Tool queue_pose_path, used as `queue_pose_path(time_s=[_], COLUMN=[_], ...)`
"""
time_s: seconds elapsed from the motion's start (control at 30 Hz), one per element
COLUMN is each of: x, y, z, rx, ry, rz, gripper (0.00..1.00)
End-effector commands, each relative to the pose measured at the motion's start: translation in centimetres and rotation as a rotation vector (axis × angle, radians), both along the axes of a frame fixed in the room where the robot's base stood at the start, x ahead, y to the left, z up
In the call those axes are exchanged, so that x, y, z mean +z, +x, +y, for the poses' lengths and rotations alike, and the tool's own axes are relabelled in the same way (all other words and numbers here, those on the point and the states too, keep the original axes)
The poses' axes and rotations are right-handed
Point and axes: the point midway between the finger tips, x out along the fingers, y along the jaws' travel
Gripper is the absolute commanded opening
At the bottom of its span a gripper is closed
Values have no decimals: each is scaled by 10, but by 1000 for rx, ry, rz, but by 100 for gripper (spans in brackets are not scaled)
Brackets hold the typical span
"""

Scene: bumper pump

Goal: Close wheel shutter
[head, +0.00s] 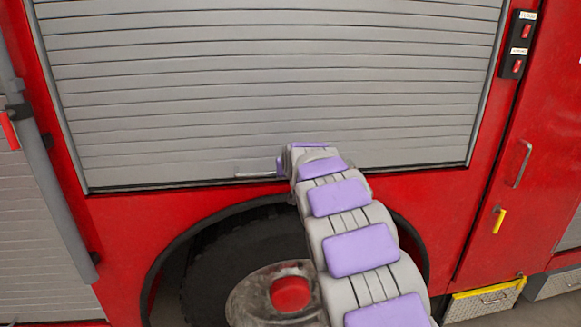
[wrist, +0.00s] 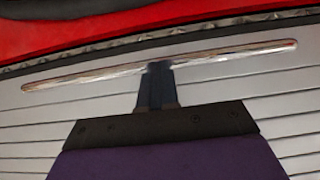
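The wheel shutter (head: 270,85) is a grey slatted roller door above the wheel of the red truck. Its lower edge is at or very near the bottom sill of the opening. A thin metal bar handle (head: 256,175) runs along its bottom; my arm hides the handle's right part. My gripper (head: 283,166) is at the handle. In the wrist view the handle (wrist: 225,56) crosses the picture, and the dark fingers of my gripper (wrist: 157,78) reach its middle and overlap it. Whether they are closed around the bar or only touch it is not clear.
A black tyre with a red hub (head: 291,294) sits below the shutter, partly behind my arm. A switch panel (head: 518,45) is at the upper right. A grey pole (head: 45,170) stands at the left. A red door with a handle (head: 523,163) is at the right.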

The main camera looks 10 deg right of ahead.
Motion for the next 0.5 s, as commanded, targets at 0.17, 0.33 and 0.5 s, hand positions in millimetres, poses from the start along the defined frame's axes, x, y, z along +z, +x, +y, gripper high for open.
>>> queue_pose_path(time_s=[0.17,0.33,0.5], x=[1,2,16], y=[2,0,-5], z=[0,0,0], rx=[0,0,0], ry=[0,0,0], rz=[-8,-8,-11], gripper=[0,0,0])
